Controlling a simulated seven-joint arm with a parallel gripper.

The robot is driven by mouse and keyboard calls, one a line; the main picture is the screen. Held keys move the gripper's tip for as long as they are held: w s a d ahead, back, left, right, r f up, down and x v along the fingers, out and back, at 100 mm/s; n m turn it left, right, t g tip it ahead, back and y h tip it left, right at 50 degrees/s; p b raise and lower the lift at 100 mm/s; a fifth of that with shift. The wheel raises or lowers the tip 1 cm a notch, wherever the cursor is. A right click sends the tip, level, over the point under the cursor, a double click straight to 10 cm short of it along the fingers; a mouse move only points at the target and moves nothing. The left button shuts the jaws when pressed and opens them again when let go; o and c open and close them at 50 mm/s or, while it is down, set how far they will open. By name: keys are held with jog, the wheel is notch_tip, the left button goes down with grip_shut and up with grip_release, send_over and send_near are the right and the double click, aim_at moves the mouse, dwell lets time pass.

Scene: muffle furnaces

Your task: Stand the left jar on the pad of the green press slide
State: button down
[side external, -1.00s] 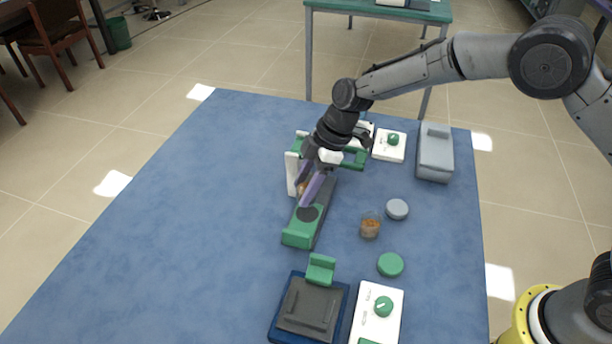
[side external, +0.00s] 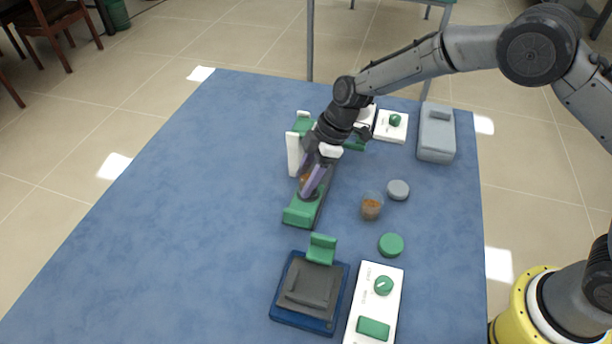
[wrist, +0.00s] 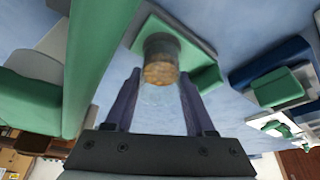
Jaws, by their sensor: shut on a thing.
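My gripper (side external: 309,190) is shut on a small clear jar with brown-orange contents (wrist: 160,72). In the wrist view the jar is between the purple fingertips, over the dark round pad. In the side view fingers partly hide the jar (side external: 304,178). The green press slide (side external: 301,216) extends from the white-and-green press frame (side external: 293,154), and its dark pad (side external: 311,195) is just under the fingertips. I cannot tell whether the jar touches the pad. A second jar with orange-brown contents (side external: 371,207) stands on the mat to the right.
A grey disc (side external: 398,190) and a green disc (side external: 391,244) lie near the second jar. A dark blue device (side external: 310,291) and a white control box (side external: 375,302) are in front. A grey box (side external: 436,133) stands at the back right. The blue mat's left side is clear.

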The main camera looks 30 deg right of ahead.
jog(key=shift+f, duration=0.5)
grip_release()
jog(key=shift+w, duration=0.1)
jog(key=shift+r, duration=4)
